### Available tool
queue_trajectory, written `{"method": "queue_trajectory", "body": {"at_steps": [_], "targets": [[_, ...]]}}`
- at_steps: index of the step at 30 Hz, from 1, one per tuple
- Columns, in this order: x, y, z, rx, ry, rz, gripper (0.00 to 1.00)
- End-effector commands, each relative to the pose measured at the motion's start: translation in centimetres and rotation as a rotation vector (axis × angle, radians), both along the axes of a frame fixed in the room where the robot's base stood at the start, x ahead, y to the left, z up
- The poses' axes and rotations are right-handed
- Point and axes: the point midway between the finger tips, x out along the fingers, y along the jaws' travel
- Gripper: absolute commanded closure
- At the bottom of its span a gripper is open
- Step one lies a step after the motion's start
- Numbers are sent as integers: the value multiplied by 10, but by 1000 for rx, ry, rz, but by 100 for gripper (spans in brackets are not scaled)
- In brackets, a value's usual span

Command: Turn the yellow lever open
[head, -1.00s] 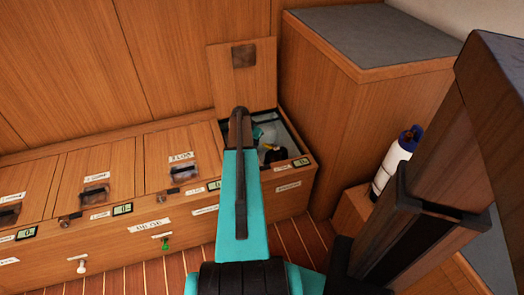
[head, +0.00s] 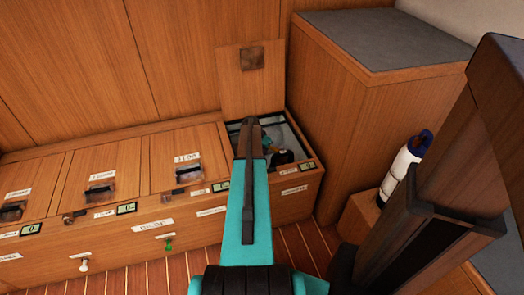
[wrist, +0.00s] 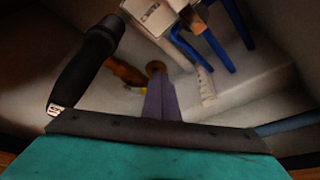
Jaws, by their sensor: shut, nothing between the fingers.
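My gripper (head: 251,122) is shut and empty in the head view, at the end of my teal arm. It overlaps the left part of an open compartment (head: 310,157) and hides part of its inside; I cannot tell its height there. My gripper's dark edge runs along the bottom of the wrist view, apart from the yellow piece in the picture.
A black labelled handle (wrist: 84,62), blue pipes (wrist: 206,38) and a white labelled box (wrist: 155,14) crowd the compartment. Its raised lid (head: 252,85) leans on the wall. Closed latched lids (head: 190,172) lie left; a tall wooden cabinet (head: 350,120) and white bottle (head: 404,168) stand right.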

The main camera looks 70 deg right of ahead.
Motion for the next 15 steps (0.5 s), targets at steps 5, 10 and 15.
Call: {"method": "queue_trajectory", "body": {"at_steps": [5,10,15], "targets": [[-3,-11,-28,1,2,-1,100],[-6,-25,-41,-1,0,-2,100],[-10,-42,-41,0,-1,-2,100]]}}
